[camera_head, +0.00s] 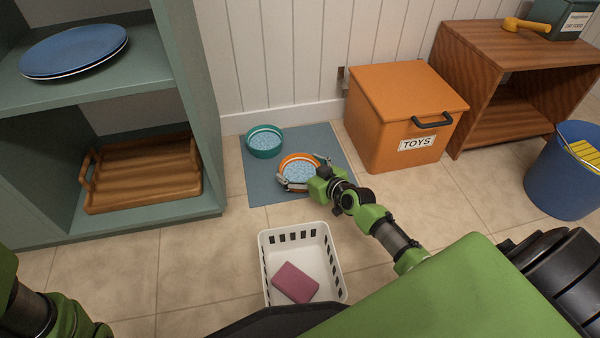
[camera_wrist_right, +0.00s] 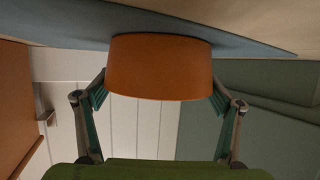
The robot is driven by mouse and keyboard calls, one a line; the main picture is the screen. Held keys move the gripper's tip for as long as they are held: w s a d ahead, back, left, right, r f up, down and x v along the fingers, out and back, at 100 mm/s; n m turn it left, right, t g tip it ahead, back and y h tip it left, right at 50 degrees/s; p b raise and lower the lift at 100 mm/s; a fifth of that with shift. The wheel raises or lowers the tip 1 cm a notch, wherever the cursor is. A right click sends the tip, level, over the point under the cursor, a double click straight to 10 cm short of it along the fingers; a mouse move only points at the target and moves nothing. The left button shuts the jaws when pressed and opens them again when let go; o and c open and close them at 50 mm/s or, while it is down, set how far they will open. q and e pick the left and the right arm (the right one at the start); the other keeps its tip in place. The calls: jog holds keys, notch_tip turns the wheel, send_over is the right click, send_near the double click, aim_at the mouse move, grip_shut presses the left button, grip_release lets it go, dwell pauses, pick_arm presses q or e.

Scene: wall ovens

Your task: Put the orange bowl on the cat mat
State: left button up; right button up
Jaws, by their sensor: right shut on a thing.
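The cat mat (camera_head: 318,142) is a flat blue-grey rectangle on the tiled floor by the wall. The orange bowl (camera_head: 300,172), filled with light blue pieces, is over the front part of the mat. My right gripper (camera_head: 303,176) is shut on it, with fingers on opposite sides. In the right wrist view, which is upside down, the orange bowl (camera_wrist_right: 160,68) is between both fingers (camera_wrist_right: 160,95). Its base meets or nearly meets the mat (camera_wrist_right: 75,25); I cannot tell if a small gap remains. My left gripper is out of view.
A teal bowl (camera_head: 264,141) stands on the mat's back left. A white basket (camera_head: 263,262) holding a mauve block (camera_head: 295,282) is in front. An orange toy box (camera_head: 395,120) is to the right. A green shelf (camera_head: 200,110) borders the left.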

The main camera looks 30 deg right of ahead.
jog(key=shift+r, duration=0.15)
jog(key=o, duration=1.2)
jog(key=shift+f, duration=0.2)
jog(key=shift+c, duration=0.2)
jog(key=shift+r, duration=0.15)
jog(key=shift+s+r+p, duration=0.2)
jog(key=shift+p, duration=0.1)
jog(key=p+v, duration=0.6)
jog(key=v, duration=0.4)
jog(key=shift+s+d, duration=0.15)
jog(key=shift+s, duration=0.05)
jog(key=shift+s+r+p, duration=0.1)
jog(key=shift+s+p, duration=0.2)
jog(key=shift+s, duration=0.2)
